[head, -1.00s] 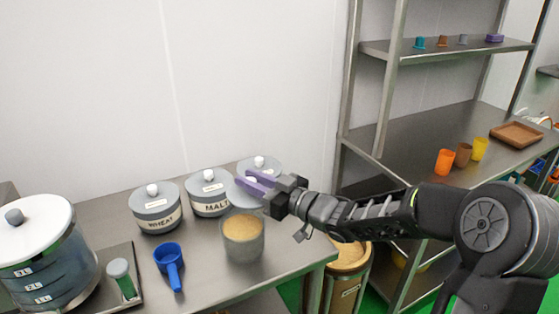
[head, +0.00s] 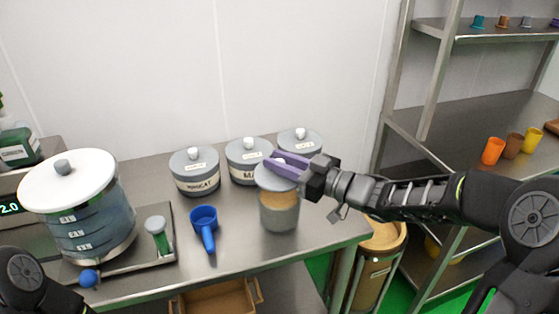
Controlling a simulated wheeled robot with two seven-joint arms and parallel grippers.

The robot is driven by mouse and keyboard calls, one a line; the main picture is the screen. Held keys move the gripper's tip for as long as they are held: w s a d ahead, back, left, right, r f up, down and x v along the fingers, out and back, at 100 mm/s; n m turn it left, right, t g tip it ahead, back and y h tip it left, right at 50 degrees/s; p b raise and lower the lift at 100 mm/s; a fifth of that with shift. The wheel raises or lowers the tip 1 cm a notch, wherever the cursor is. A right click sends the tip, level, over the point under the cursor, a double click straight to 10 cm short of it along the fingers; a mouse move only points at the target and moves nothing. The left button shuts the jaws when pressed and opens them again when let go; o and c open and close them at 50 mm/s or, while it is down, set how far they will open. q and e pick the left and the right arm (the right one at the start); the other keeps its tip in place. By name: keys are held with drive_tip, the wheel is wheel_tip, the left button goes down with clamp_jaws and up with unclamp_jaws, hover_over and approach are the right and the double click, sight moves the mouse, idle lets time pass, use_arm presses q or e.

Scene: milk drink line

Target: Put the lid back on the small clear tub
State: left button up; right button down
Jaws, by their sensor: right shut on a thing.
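The small clear tub (head: 279,217) stands on the steel bench, with tan powder visible through its wall. Its grey lid (head: 268,182) is directly over the tub's mouth and looks roughly level. I cannot tell whether the lid touches the rim or hovers just above it. My right gripper (head: 283,162), with purple fingers, comes in from the right and is shut on the lid's pale knob, partly hiding the lid's far side. A part of my left arm shows at the bottom left corner, but its gripper is not visible.
A large white-lidded vessel (head: 85,225) and a green-bodied shaker (head: 157,237) are farther left. Bare bench (head: 325,232) lies right of the tub.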

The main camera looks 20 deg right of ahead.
sight(279, 177)
wheel_tip(279, 177, down, 3)
drive_tip(key=shift+f+b, duration=0.1)
drive_tip(key=shift+b, duration=0.95)
drive_tip(key=shift+f+b, duration=0.5)
drive_tip(key=shift+f, duration=0.3)
drive_tip(key=shift+r, duration=0.1)
drive_tip(key=shift+f+p, duration=0.25)
drive_tip(key=shift+p, duration=0.1)
idle(1.0)
drive_tip(key=c, duration=1.1)
unclamp_jaws()
drive_tip(key=shift+o, duration=0.2)
drive_tip(key=o, duration=0.4)
